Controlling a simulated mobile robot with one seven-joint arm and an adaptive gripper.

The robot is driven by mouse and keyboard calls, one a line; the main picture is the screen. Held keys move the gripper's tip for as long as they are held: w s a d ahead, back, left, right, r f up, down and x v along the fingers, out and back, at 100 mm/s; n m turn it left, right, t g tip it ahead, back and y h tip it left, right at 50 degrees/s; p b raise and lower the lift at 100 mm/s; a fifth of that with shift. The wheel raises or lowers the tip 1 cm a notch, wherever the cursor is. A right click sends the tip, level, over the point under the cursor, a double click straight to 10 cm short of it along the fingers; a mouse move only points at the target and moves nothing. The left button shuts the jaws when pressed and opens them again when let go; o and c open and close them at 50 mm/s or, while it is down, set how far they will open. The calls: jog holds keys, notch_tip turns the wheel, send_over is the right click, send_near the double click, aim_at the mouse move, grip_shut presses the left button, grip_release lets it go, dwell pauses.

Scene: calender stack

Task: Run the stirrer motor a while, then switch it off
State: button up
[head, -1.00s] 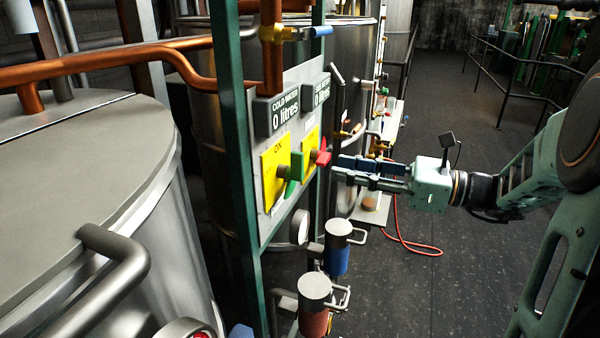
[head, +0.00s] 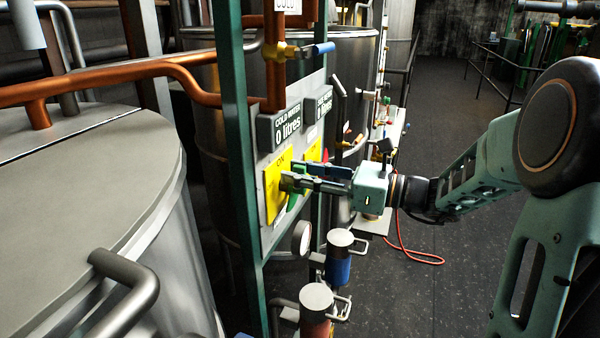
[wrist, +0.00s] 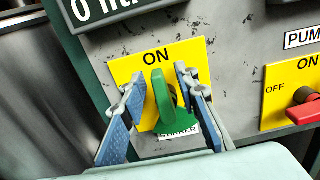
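The stirrer switch is a green knob (wrist: 163,100) on a yellow plate (wrist: 125,70) marked ON at the top. Its handle stands nearly upright, its upper end near ON. A partly covered label below it reads like STIRRER. My gripper (wrist: 158,85) has its blue-grey fingers on either side of the knob, with visible gaps between each finger and the handle. In the head view, my gripper (head: 287,174) is at the panel, and its fingers partly hide the green knob (head: 294,201).
A red pump knob (wrist: 304,107) on a second yellow plate (wrist: 282,82) sits to the right, its handle lying sideways. A COLD WATER display (head: 287,127) reads 0 litres above. A green post (head: 236,140) stands left of the panel. Blue (head: 338,268) and red cylinders are below.

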grip_shut()
